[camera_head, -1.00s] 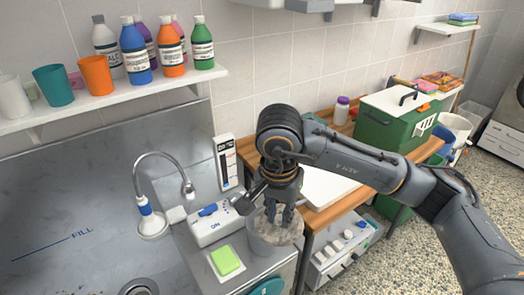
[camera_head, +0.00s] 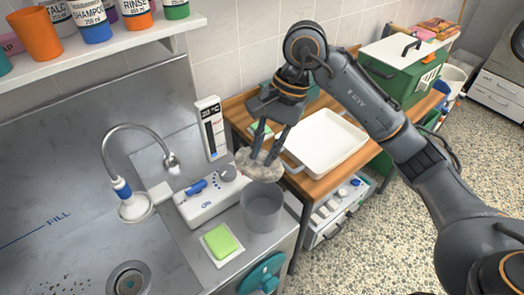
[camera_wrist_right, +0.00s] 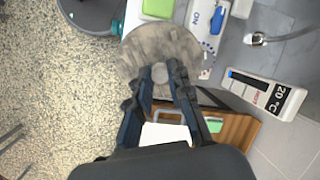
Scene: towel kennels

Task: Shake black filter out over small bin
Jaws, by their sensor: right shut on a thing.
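My right gripper (camera_head: 268,150) is shut on the filter (camera_head: 262,167), a round disc whose visible face is covered in grey-brown fluff. Little black shows on it. In the right wrist view the fingers (camera_wrist_right: 160,78) close on a pale knob at the disc's middle, and the filter (camera_wrist_right: 150,45) spreads beyond them. The small bin (camera_head: 262,212) is a grey open tub on the metal counter. The filter is held above the bin's far rim, roughly level. The bin's inside looks empty where it shows. My left gripper is not in view.
A white dial box (camera_head: 208,197) and a green sponge (camera_head: 221,241) lie left of the bin. A temperature display (camera_head: 211,128) stands behind. A white tray (camera_head: 325,142) and a green box (camera_head: 405,70) sit on the wooden bench at right. A tap (camera_head: 130,190) is at left.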

